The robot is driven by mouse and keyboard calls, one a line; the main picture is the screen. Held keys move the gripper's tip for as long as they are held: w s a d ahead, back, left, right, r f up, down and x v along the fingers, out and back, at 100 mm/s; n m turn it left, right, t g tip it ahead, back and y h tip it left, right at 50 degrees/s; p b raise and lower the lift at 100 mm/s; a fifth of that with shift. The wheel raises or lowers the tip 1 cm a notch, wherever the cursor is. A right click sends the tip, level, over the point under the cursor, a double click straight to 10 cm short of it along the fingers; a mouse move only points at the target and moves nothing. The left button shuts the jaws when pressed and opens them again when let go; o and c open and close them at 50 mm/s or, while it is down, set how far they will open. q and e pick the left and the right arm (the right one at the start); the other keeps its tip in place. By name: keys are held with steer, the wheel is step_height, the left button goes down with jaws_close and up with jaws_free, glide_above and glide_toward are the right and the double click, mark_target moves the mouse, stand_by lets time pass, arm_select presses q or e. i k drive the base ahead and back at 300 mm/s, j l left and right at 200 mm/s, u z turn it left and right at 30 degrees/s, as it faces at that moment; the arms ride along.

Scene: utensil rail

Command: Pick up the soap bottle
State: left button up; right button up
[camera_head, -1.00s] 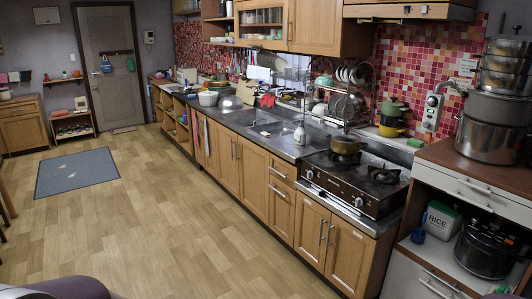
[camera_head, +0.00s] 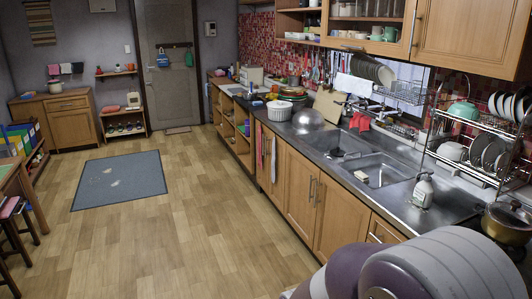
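The soap bottle (camera_head: 423,191) is white with a pump top. It stands upright on the steel counter, at the right side of the sink (camera_head: 372,172) and in front of the dish rack. A grey and purple part of my own arm fills the lower right of the view, below the bottle and apart from it in the picture. Neither of my grippers shows, so nothing is seen touching the bottle.
A dish rack (camera_head: 480,135) with plates and bowls stands behind the bottle. A brass-coloured pot (camera_head: 505,222) is to its right. A metal bowl (camera_head: 308,119) and a white pot (camera_head: 279,110) stand farther along the counter. The wooden floor (camera_head: 185,225) in front of the cabinets is clear.

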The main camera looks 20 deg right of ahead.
mark_target(423, 194)
steer(key=i+l+z, duration=0.1)
steer(key=i+z, duration=0.25)
steer(key=i, duration=0.15)
steer(key=i+z, duration=0.35)
steer(key=i+j+z, duration=0.2)
steer(key=i+z, duration=0.15)
steer(key=i, duration=0.2)
steer(key=i+j+z, duration=0.4)
steer(key=i+l, duration=0.1)
